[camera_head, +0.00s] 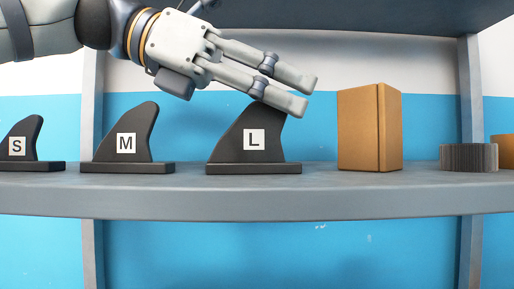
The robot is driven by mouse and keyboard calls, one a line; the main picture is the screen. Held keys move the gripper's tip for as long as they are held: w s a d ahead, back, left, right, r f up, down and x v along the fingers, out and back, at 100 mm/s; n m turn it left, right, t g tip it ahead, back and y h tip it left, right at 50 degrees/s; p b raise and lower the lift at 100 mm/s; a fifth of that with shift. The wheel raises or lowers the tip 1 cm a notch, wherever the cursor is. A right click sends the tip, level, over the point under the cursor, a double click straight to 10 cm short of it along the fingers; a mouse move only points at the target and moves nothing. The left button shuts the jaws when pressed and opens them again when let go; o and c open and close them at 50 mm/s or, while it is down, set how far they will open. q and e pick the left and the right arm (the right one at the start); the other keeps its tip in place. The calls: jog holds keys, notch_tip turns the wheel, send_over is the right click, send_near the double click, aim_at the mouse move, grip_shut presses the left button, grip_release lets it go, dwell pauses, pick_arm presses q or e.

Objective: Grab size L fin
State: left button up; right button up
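The size L fin (238,145) is black with a white L label and stands upright on a flat black base on the shelf. My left gripper (306,94) reaches in from the upper left, over the top of this fin. Its two fingers are apart with a gap between them, and the nearer finger hides the fin's tip. I cannot tell whether a finger touches the fin. The M fin (142,125) and the smaller S fin (30,131) stand to the left. My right gripper is not in view.
A brown cardboard box (357,130) stands to the right of the L fin. A low grey ridged round object (468,158) is further right, with part of another brown box (503,150) at the edge. The grey shelf (320,203) has an upper board above.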

pick_arm(q)
jog(key=shift+w, duration=0.15)
grip_shut()
